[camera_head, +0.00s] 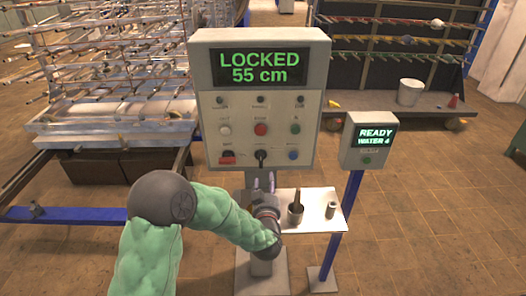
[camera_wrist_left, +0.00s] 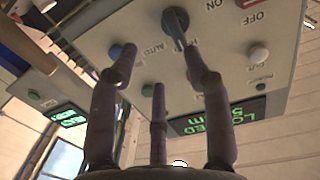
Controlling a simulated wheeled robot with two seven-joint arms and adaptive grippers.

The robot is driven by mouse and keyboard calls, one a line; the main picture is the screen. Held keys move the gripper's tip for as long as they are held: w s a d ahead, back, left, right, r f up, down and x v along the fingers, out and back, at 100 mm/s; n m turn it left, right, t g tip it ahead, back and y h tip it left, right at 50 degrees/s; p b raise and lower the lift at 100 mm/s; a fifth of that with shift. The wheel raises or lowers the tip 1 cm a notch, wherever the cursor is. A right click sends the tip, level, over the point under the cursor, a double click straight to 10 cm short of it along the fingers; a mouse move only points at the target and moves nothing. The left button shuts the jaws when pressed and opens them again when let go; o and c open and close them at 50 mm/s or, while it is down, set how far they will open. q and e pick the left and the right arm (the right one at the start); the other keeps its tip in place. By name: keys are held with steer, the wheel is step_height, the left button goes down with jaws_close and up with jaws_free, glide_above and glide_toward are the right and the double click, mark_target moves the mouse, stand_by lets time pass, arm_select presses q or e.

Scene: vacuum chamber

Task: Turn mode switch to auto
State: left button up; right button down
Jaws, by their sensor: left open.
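The grey control panel (camera_head: 210,140) has a green display (camera_head: 259,67) reading LOCKED 55 cm. The black mode switch (camera_head: 261,156) sits in the middle of its bottom row; its handle looks roughly upright. My left gripper (camera_head: 262,181) is just below it, partly hidden by the wrist. In the left wrist view the panel appears turned over. There my left gripper (camera_wrist_left: 155,68) is open with spread fingers. The dark switch (camera_wrist_left: 175,24) shows beside the right finger's tip, with AUTO lettering to its left. I cannot tell whether they touch. My right gripper is out of view.
A red block-like switch (camera_head: 228,158) and a blue button (camera_head: 293,155) flank the mode switch closely. A small shelf (camera_head: 325,222) with a cup and a small cylinder is below right. A second box (camera_head: 369,140) reading READY WATER stands right on a blue post.

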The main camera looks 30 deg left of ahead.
mark_target(262, 161)
arm_select(q)
steer(key=shift+y, duration=0.5)
steer(key=x, duration=0.3)
steer(key=r+x, duration=0.1)
steer(key=x, duration=0.3)
steer(key=r+b+x, duration=0.1)
steer(key=x, duration=0.3)
steer(key=shift+a, duration=0.5)
jaws_close()
